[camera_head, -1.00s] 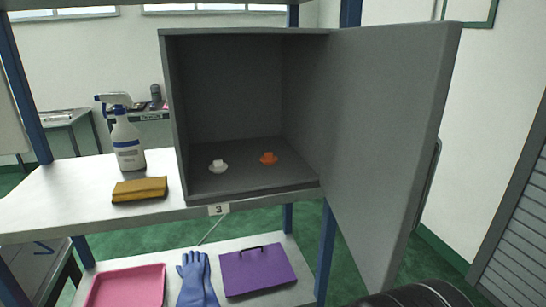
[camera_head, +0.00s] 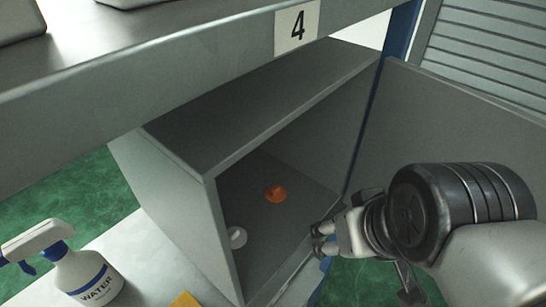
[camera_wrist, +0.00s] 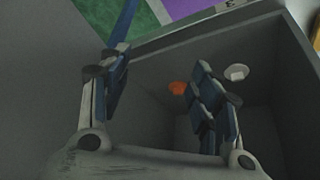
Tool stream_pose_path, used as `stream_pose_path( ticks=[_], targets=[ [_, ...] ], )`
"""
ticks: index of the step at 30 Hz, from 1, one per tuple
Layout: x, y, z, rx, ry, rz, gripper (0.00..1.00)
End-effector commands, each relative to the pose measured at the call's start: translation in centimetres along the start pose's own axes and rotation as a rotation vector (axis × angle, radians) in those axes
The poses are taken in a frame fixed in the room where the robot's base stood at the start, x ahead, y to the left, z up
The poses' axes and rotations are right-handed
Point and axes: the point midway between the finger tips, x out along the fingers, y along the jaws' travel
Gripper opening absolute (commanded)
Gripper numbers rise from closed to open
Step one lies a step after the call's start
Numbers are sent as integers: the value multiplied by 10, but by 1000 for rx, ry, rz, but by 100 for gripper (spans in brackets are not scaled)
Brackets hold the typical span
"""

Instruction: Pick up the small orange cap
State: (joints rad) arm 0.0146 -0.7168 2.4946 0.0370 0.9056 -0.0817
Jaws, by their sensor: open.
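The small orange cap (camera_head: 275,194) sits on the floor of the open grey cabinet (camera_head: 180,130). A white cap (camera_head: 237,237) sits apart from it, nearer the cabinet's left wall in the head view. My gripper (camera_head: 322,240) is at the cabinet's open front, to the right of and below the orange cap in the head view. In the wrist view my gripper (camera_wrist: 160,85) has its two fingers spread with nothing between them. The orange cap (camera_wrist: 178,88) shows there just left of the right finger, farther off, and the white cap (camera_wrist: 236,72) shows right of that finger.
The cabinet's open door (camera_head: 450,120) stands to the right, behind my arm. A shelf edge labelled 4 (camera_head: 297,27) crosses above the cabinet. A spray bottle (camera_head: 85,275) and a yellow item (camera_head: 185,300) are at the lower left.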

Motion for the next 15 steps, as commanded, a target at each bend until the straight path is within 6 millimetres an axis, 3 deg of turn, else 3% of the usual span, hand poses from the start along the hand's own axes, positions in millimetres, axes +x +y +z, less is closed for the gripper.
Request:
stream_pose_path(
  ticks=[1,4,15],
  targets=[
    [-23,-2,-17,-20,-4,-12,58],
    [-38,-8,-46,-120,-27,-71,58],
    [22,-16,-120,-546,50,-330,58]
  ],
)
